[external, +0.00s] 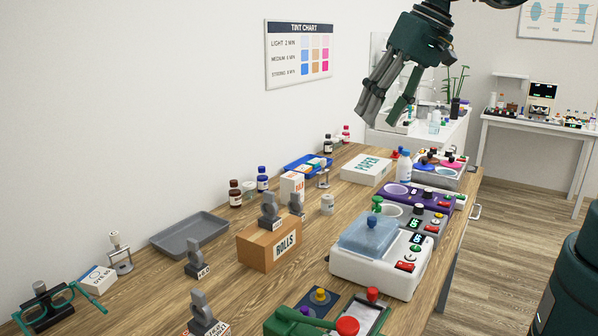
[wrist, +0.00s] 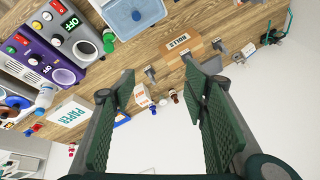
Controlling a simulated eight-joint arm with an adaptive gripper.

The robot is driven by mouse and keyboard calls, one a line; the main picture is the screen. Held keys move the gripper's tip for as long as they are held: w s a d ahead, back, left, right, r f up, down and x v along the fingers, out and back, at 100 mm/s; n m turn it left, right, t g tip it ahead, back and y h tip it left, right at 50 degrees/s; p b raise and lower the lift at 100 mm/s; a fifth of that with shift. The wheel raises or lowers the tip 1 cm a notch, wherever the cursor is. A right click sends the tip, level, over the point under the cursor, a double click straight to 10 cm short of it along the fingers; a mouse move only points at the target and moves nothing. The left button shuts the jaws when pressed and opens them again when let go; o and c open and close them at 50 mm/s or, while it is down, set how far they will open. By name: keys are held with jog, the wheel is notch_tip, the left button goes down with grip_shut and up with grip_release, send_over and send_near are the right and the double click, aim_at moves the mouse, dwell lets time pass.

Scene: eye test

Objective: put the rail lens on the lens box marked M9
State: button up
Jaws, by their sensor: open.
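My gripper (external: 380,108) is open and empty, high above the back part of the wooden table. In the wrist view its two green fingers (wrist: 160,78) stand wide apart with nothing between them. Several small grey upright pieces with label plates stand on the table: one on a cardboard box (external: 271,211), one just behind it (external: 296,204), one left of the box (external: 197,258), and one at the front (external: 203,310). I cannot tell which thing is the rail lens. No M9 mark is readable, so I cannot pick out that lens box.
The cardboard box marked ROLLS (external: 282,249) stands mid-table beside a white machine with a blue lid (external: 372,236). A grey tray (external: 190,236), green glasses (external: 45,306) and small bottles (external: 235,193) are at left. A PAPER box (external: 366,170) lies farther back.

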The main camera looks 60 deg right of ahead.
jog(key=s+d+f+n+t, duration=0.1)
jog(key=s+d+f+n, duration=0.1)
jog(key=s+d, duration=0.4)
jog(key=s+d+f+n+t+h, duration=0.1)
jog(key=s+d+f+n, duration=0.1)
jog(key=s+d+n, duration=0.2)
jog(key=s+d, duration=0.2)
jog(key=s, duration=0.2)
jog(key=shift+s+t, duration=0.3)
